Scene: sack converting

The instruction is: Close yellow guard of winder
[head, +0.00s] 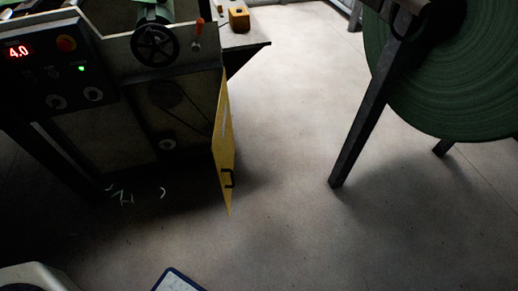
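The yellow guard (224,135) is a thin hinged panel on the right side of the winder (150,90). It stands open, swung out from the machine and seen nearly edge-on. A dark handle (229,178) sits near its lower free end. The opening beside it shows the dark inside of the winder, with a thin belt or cable and a round hub. My gripper is not in this view.
A control panel (55,65) with a red "4.0" display is at left. A large green roll (450,75) on a dark stand is at right. A blue-edged board (178,281) is at the bottom. Scraps lie under the winder. The floor between guard and stand is clear.

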